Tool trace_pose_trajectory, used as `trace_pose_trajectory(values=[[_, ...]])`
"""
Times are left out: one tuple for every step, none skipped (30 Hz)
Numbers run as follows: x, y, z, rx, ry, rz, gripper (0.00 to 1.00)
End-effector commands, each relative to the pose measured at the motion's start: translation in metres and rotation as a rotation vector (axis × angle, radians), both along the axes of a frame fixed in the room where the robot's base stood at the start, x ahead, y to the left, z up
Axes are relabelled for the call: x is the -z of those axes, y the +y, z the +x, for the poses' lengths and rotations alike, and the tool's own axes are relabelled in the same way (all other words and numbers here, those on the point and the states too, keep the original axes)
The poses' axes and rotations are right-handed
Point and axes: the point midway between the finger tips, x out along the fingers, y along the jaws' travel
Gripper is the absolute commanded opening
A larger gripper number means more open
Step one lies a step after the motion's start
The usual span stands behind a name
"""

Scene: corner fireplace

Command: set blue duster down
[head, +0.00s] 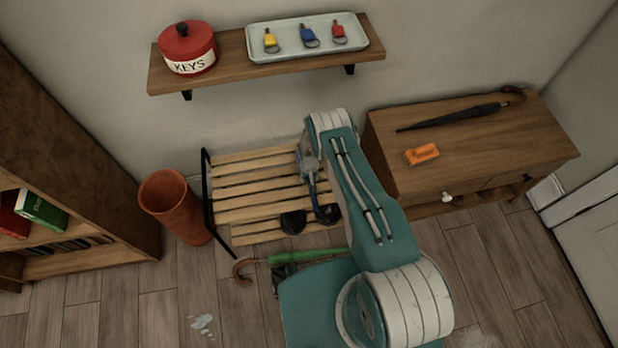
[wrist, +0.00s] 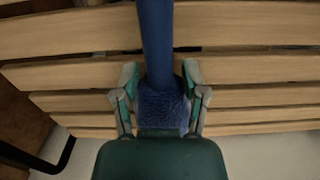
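The blue duster (wrist: 157,40) fills the gap between the fingers of my gripper (wrist: 160,88) in the wrist view. Its fluffy part sits between the fingers and its plain blue shaft runs up out of the top of the picture. In the head view my gripper (head: 313,183) is over the right part of the slatted wooden bench (head: 245,190), and a blue piece of the duster (head: 322,205) shows below it. I cannot tell whether the duster touches the slats.
Dark shoes (head: 293,222) sit at the bench's front. A terracotta umbrella stand (head: 172,205) is left of it, and a green umbrella (head: 300,256) lies on the floor. A wooden cabinet (head: 500,150) stands right. A shelf (head: 225,62) hangs above. The bench's left slats are clear.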

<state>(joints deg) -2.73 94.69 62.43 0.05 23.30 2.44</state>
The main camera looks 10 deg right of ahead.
Motion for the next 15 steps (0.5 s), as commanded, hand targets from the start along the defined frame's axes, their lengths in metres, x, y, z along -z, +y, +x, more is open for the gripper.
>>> trace_pose_trajectory(values=[[0.0,0.0,0.0,0.0,0.0,0.0,0.63],[0.0,0.0,0.0,0.0,0.0,0.0,0.63],[0.0,0.0,0.0,0.0,0.0,0.0,0.63],[0.0,0.0,0.0,0.0,0.0,0.0,0.63],[0.0,0.0,0.0,0.0,0.0,0.0,0.63],[0.0,0.0,0.0,0.0,0.0,0.0,0.63],[0.0,0.0,0.0,0.0,0.0,0.0,0.63],[0.0,0.0,0.0,0.0,0.0,0.0,0.63],[-0.001,0.0,0.0,0.0,0.0,0.0,0.63],[-0.002,0.0,0.0,0.0,-0.001,0.0,0.63],[-0.003,0.0,0.001,0.0,-0.001,0.0,0.63],[-0.006,0.0,0.001,0.0,-0.002,0.0,0.63],[-0.009,0.0,0.001,0.0,-0.002,0.0,0.63],[-0.012,0.0,0.001,0.0,-0.001,0.0,0.63],[-0.018,0.0,0.002,0.0,-0.002,0.0,0.63]])
